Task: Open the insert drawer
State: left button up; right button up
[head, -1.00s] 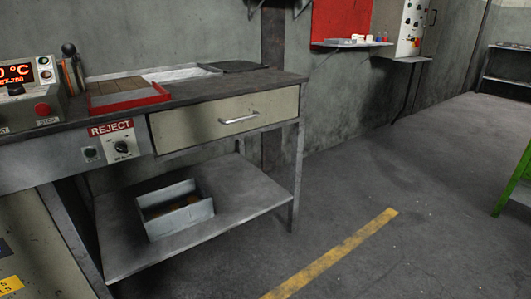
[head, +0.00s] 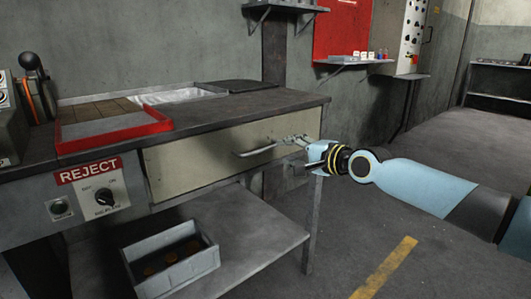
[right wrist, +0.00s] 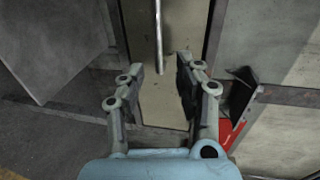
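The insert drawer (head: 200,165) is a cream front under the bench top, and it looks shut. Its metal bar handle (head: 258,150) shows in the head view, and in the right wrist view the handle (right wrist: 159,35) runs upright ahead of the fingers. My right gripper (head: 300,140) is in front of the drawer's right part, close to the handle's right end. In the right wrist view my right gripper (right wrist: 160,80) is open, with its fingers apart and nothing between them. The handle's end lies beyond the fingertips. My left gripper is not in view.
On the bench top (head: 215,122) are a red-rimmed tray (head: 150,128) and a whitish tray (head: 185,95). A REJECT panel (head: 90,190) with a knob sits left of the drawer. A grey bin (head: 172,262) stands on the lower shelf (head: 255,235). Floor to the right is open.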

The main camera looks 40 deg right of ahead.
aim_at(268, 149)
jog(key=b+x, duration=0.4)
jog(key=x, duration=0.5)
jog(key=shift+w+a+f+b, duration=0.1)
jog(key=shift+w+f+b, duration=0.1)
jog(key=shift+b, duration=0.15)
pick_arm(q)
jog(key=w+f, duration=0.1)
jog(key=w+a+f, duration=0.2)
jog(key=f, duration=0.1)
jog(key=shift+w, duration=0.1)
pick_arm(e)
grip_shut()
